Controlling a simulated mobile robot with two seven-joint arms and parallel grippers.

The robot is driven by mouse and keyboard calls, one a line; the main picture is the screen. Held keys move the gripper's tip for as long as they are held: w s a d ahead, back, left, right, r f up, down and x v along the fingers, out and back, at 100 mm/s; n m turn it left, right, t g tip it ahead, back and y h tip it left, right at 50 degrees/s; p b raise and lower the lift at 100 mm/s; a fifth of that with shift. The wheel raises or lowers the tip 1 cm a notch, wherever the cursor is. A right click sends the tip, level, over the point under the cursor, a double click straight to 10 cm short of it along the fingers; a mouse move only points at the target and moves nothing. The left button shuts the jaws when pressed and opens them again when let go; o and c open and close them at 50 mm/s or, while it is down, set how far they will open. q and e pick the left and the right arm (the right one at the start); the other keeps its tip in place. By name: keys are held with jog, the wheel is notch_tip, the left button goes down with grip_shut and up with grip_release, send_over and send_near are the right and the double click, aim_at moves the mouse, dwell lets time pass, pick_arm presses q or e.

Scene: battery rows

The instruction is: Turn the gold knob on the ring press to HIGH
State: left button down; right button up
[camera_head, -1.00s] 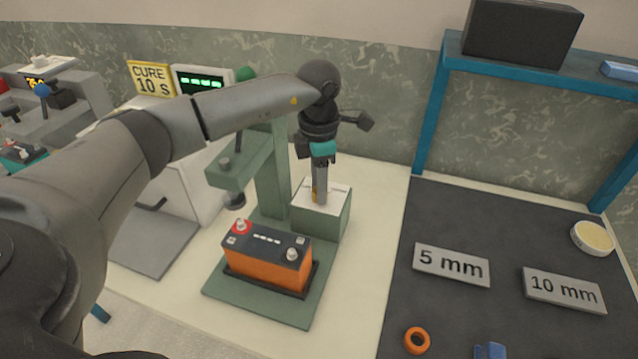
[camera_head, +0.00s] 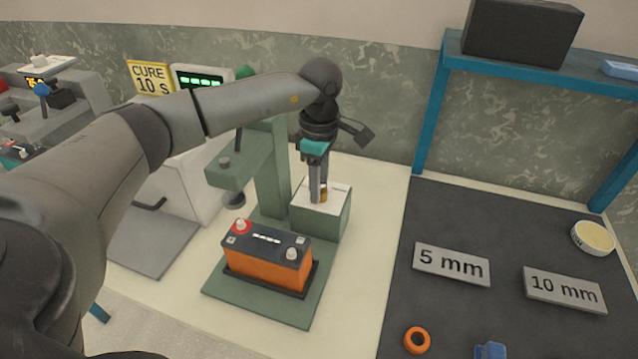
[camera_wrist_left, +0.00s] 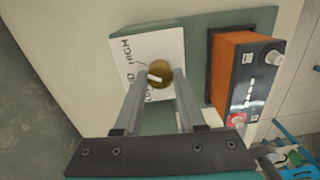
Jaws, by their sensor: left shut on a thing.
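The gold knob (camera_wrist_left: 159,69) sits on the white dial plate (camera_wrist_left: 108,57) of the ring press. It also shows low beside the fingers in the head view (camera_head: 324,194). My left gripper (camera_wrist_left: 158,79) is shut on the knob, one finger on each side. In the head view my left gripper (camera_head: 318,199) points down onto the green block of the press (camera_head: 321,225). HIGH is printed at the plate's upper left in the wrist view; the other words are partly hidden. A pale mark on the knob points left, toward the lettering; its exact setting is unclear. My right gripper is out of view.
An orange battery (camera_head: 266,264) sits on the green press base (camera_head: 222,295), in front of the column. A dark mat (camera_head: 480,220) with 5 mm and 10 mm plates (camera_head: 451,264) lies to the right. A blue-framed shelf (camera_head: 431,125) stands behind it.

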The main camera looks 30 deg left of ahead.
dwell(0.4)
pick_arm(q)
jog(key=c, duration=0.5)
grip_release()
jog(key=shift+r, duration=0.1)
notch_tip(320, 180, up, 15)
jog(key=p, duration=0.2)
jog(key=shift+w, duration=0.1)
